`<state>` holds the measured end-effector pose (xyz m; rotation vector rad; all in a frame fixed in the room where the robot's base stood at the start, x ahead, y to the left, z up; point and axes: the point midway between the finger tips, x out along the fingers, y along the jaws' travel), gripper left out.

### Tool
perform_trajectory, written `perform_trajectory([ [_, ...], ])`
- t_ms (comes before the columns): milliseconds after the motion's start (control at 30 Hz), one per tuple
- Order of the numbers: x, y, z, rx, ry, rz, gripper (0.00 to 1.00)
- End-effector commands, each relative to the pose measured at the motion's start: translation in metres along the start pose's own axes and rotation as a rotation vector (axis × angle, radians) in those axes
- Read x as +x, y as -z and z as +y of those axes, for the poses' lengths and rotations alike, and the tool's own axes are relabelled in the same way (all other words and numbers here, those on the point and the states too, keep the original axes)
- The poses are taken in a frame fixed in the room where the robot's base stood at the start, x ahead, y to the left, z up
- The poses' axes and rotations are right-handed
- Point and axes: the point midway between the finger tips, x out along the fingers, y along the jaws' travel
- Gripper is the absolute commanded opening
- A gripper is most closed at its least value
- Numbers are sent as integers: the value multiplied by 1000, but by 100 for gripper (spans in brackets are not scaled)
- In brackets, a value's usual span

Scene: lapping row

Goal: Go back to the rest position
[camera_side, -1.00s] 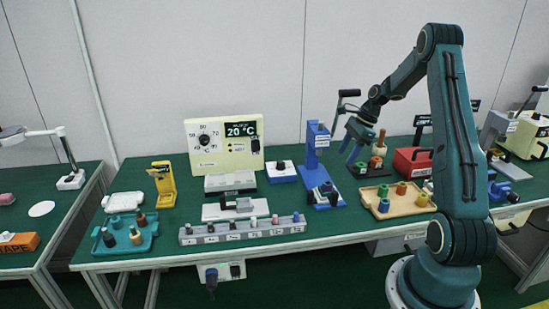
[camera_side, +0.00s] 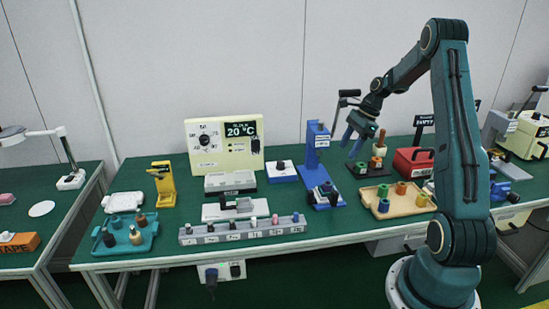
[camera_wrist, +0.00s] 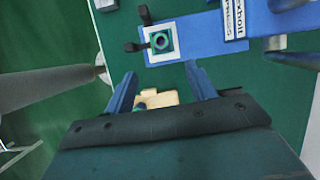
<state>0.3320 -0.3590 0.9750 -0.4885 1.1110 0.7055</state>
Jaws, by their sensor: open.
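My gripper (camera_side: 351,146) is open in the side view, with its blue fingers pointing down above the table, right of the blue lever press (camera_side: 318,160). Nothing shows held between the fingers. In the wrist view the two fingers of my gripper (camera_wrist: 160,88) are spread apart. Between and beyond them lies a tan shape (camera_wrist: 160,98) with a small dark teal piece, partly hidden by the gripper body.
A grey numbered rack (camera_side: 243,232) and teal tray (camera_side: 125,234) stand left.

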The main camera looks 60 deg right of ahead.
Motion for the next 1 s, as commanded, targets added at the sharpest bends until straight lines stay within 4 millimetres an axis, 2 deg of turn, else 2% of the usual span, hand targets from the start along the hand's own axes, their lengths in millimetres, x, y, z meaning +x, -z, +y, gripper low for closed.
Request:
perform_trajectory([
  [167, -11, -30, 8, -118, 7, 25, 56],
  [367, -30, -83, 29, -351, 17, 71, 56],
  [500, -44, -121, 52, -538, 24, 106, 56],
  [700, -61, -166, 91, -803, 33, 153, 56],
  [1000, -82, -214, 160, -1195, 47, 218, 56],
])
